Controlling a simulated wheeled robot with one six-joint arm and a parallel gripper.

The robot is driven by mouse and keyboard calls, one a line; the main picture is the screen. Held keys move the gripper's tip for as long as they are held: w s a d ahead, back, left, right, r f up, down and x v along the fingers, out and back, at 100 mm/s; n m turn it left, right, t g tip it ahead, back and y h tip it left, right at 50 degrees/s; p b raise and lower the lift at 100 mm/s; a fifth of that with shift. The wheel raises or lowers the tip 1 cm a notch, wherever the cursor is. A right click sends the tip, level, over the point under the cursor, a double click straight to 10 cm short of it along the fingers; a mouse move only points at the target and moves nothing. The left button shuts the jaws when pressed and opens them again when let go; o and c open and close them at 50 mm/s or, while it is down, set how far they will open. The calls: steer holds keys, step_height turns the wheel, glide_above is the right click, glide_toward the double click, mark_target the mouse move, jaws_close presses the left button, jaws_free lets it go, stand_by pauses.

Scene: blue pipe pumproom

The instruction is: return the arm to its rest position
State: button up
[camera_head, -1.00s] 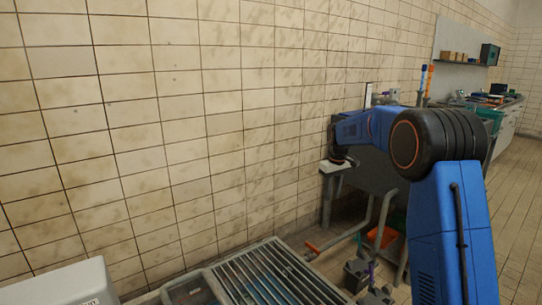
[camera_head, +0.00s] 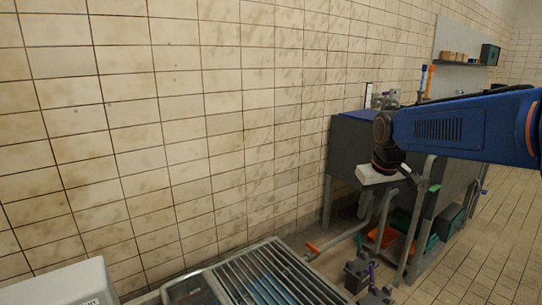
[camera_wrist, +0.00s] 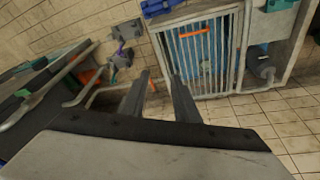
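My blue arm (camera_head: 465,128) reaches in from the right edge of the head view, with its wrist bent down. My gripper (camera_head: 380,173) is a pale block below the dark wrist joint, in front of the grey tank. In the wrist view my gripper (camera_wrist: 160,82) shows two dark fingers standing apart. Nothing is seen between them, so it is open and empty. The fingertips are hard to make out in the head view.
The tiled wall (camera_head: 200,120) is on the left. A grey tank (camera_head: 345,150), pipes (camera_head: 411,225) and an orange bin (camera_head: 382,237) lie around and below my gripper. A barred frame (camera_head: 262,275) is at bottom centre. The tiled floor (camera_head: 490,240) at right is clear.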

steer(key=s+f+m, duration=0.1)
steer(key=s+f, duration=0.3)
steer(key=s, duration=0.9)
steer(key=s+d+f+m+t, duration=0.1)
steer(key=s+f, duration=0.3)
steer(key=s, duration=1)
steer(key=shift+f+t, duration=0.2)
steer(key=shift+t, duration=0.1)
steer(key=shift+d, duration=0.1)
